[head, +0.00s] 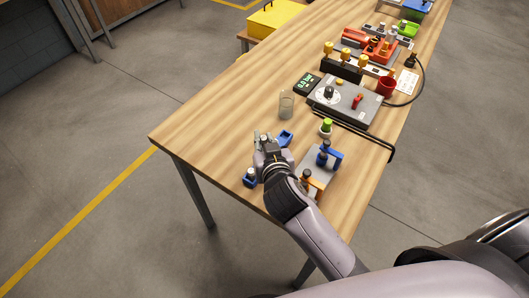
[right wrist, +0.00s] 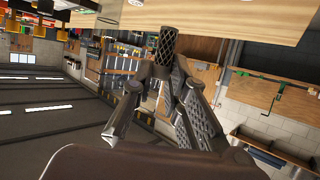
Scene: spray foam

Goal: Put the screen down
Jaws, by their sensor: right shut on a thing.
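My right gripper (head: 263,142) is over the near left part of the wooden table, between two small blue holders. In the right wrist view its fingers (right wrist: 168,85) are closed around a dark, cross-hatched cylindrical piece, which appears to be the screen (right wrist: 166,45). The gripper hides most of the screen in the head view. One blue holder (head: 285,138) is just beyond the gripper to the right. The other blue holder (head: 250,177) is nearer, at its left. I cannot tell whether the screen touches either holder. My left gripper is not in view.
A clear glass beaker (head: 286,104) stands beyond the gripper. A grey plate with blue and orange fixtures (head: 318,165) and a green-topped vial (head: 326,126) are to the right. A grey instrument (head: 344,100) is farther back. The table's left corner is clear.

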